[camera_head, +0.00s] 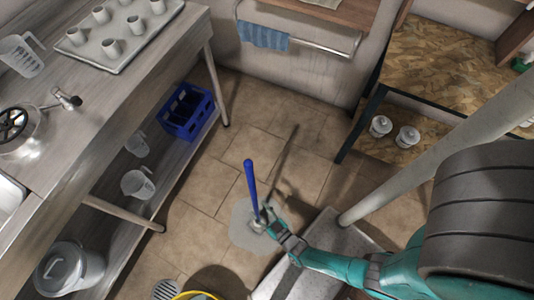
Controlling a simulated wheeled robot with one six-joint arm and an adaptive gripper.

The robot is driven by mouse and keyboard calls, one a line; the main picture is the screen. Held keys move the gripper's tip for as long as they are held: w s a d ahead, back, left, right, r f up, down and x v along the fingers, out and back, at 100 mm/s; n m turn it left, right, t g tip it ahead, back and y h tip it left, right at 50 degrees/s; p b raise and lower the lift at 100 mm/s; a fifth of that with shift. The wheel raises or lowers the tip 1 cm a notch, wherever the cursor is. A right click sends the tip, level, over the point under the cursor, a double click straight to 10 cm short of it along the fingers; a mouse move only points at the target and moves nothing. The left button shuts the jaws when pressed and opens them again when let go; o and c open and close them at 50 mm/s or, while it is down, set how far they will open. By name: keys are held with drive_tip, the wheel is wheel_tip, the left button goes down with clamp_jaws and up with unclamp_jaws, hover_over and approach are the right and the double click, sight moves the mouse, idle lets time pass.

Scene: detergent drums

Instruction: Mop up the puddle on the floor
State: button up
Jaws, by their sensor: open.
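A mop with a blue handle (251,186) stands roughly upright on the tiled floor, near the middle of the view. Its grey head is small and partly hidden at the foot of the handle. A pale grey puddle (241,236) lies on the floor around the mop's foot. My gripper (268,220) is open, at the end of my teal arm, close to the lower part of the handle on its right. I cannot tell whether the fingers touch or surround the handle. My gripper and arm hide the right part of the puddle.
A yellow bucket (196,296) is cut off at the bottom edge, beside a floor drain (166,290). A steel bench (150,75) with a blue crate (187,111) on its lower shelf stands left. A wooden shelf unit (440,45) stands right. Floor behind the mop is clear.

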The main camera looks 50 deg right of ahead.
sight(257, 209)
drive_tip(key=shift+s+a+r, duration=0.1)
drive_tip(key=shift+s+a, duration=0.05)
drive_tip(key=shift+s, duration=0.75)
drive_tip(key=shift+s+a+r, duration=0.1)
drive_tip(key=shift+s+a, duration=0.05)
drive_tip(key=shift+s, duration=1.25)
drive_tip(key=shift+s+d, duration=0.1)
drive_tip(key=shift+s, duration=0.1)
